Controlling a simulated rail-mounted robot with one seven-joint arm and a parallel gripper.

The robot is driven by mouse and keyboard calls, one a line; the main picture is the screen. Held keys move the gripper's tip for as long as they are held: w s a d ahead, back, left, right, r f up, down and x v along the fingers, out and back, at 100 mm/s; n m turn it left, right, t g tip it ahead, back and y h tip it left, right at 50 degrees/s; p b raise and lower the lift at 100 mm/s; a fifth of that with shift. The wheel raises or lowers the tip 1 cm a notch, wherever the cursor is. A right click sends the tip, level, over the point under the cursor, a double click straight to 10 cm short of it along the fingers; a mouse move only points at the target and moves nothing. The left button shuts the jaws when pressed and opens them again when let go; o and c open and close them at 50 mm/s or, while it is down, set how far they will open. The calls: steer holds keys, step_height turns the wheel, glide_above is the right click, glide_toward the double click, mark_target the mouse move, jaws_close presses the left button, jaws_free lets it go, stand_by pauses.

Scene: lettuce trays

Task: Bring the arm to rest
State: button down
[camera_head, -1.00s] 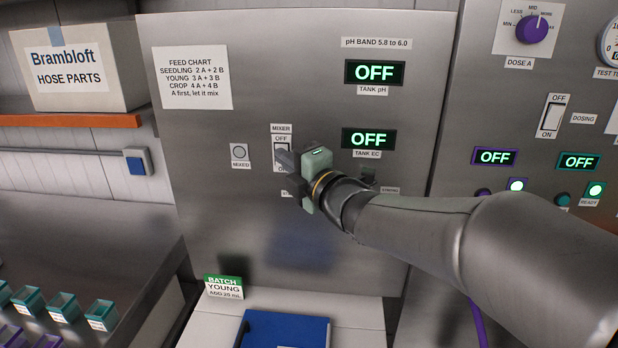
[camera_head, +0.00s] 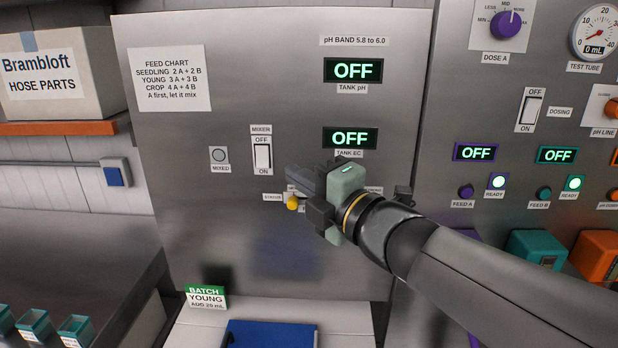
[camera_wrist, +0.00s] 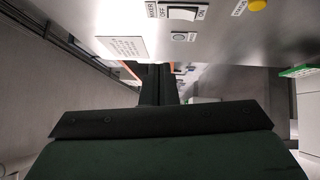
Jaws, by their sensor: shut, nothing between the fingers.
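My gripper (camera_head: 297,187) is shut and empty. In the head view it is in front of the steel panel (camera_head: 210,120), right of and below the mixer switch (camera_head: 262,155), and it partly covers the labels there. A yellow knob or lamp (camera_head: 292,203) shows just under the fingers; whether they touch it I cannot tell. My arm comes in from the lower right. In the wrist view the dark closed fingers (camera_wrist: 159,85) point away from the camera. The mixer switch (camera_wrist: 183,13) and a yellow round part (camera_wrist: 257,5) show at the top of that view.
The OFF displays (camera_head: 353,70) are above my gripper. The dosing panel with the dose A knob (camera_head: 505,24) and teal and orange boxes (camera_head: 537,249) is at the right. A blue item (camera_head: 270,334) and batch card (camera_head: 206,297) are below. A cardboard box (camera_head: 60,75) is on a shelf.

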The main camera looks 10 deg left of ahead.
steer(key=w+d+f+m+h, duration=0.2)
steer(key=d+f+m+h, duration=1.1)
steer(key=d+f+m, duration=0.45)
steer(key=s+d+f+m+g+h, duration=0.1)
steer(key=s+d+f+m+g, duration=0.2)
steer(key=s, duration=0.6)
steer(key=s+d+f+m+g, duration=0.3)
steer(key=s+f+m+g, duration=0.5)
steer(key=s+f, duration=0.1)
steer(key=shift+s+f+h, duration=0.35)
steer(key=shift+s+h, duration=0.05)
steer(key=shift+m, duration=0.25)
